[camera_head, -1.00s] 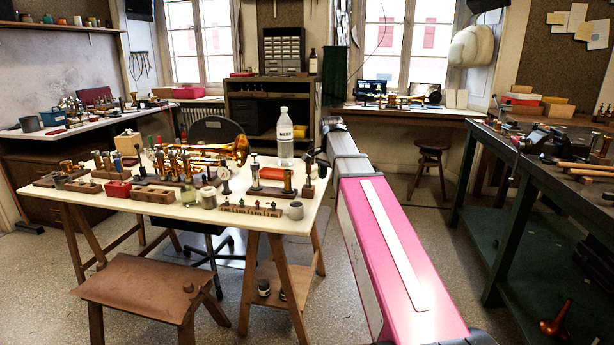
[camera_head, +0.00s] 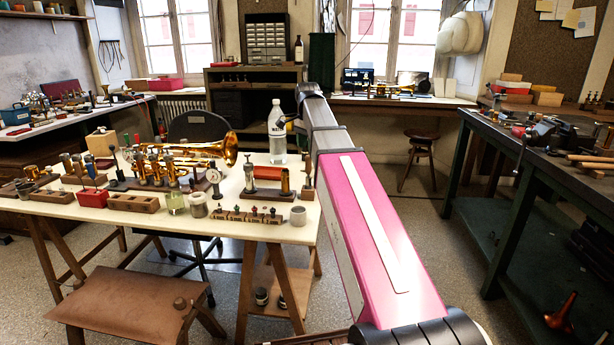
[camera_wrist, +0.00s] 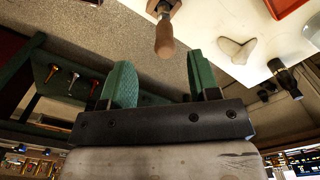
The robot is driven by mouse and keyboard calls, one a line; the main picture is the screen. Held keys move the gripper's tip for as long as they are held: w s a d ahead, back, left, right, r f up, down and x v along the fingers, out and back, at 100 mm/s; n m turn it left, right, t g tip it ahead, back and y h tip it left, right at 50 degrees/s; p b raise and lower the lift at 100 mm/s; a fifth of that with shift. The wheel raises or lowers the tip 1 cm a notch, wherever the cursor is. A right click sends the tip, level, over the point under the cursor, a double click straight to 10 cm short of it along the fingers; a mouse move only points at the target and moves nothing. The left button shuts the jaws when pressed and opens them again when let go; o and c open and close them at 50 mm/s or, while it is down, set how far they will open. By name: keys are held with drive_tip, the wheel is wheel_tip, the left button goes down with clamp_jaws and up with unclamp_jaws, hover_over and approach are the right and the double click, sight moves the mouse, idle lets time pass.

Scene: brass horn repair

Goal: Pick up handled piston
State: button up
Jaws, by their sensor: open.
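A rounded brown wooden handle (camera_wrist: 165,38) shows at the top of the wrist view, at the edge of the white table, with a wooden piece behind it. It looks like the handled piston, but its other end is cut off by the frame. In the head view, a small upright dark piece on a wooden base (camera_head: 307,196) stands at the table's right edge; I cannot tell if it is the same thing. My gripper (camera_wrist: 161,84) is open and empty, its two green pads apart. The handle lies ahead of the gap, clear of the pads. The gripper cannot be made out in the head view.
In the wrist view, a dark cylindrical piece (camera_wrist: 285,76) lies right of the handle. A green workbench (camera_head: 545,165) stands right.

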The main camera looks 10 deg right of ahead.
sight(308, 156)
drive_tip(key=shift+w+d+f, duration=0.1)
drive_tip(key=shift+w+f, duration=0.05)
drive_tip(key=shift+f, duration=1.15)
drive_tip(key=shift+w+d+f, duration=0.1)
drive_tip(key=shift+f, duration=1.2)
drive_tip(key=shift+w+d+f, duration=0.1)
drive_tip(key=shift+w+f, duration=0.05)
drive_tip(key=shift+f, duration=1.15)
clamp_jaws()
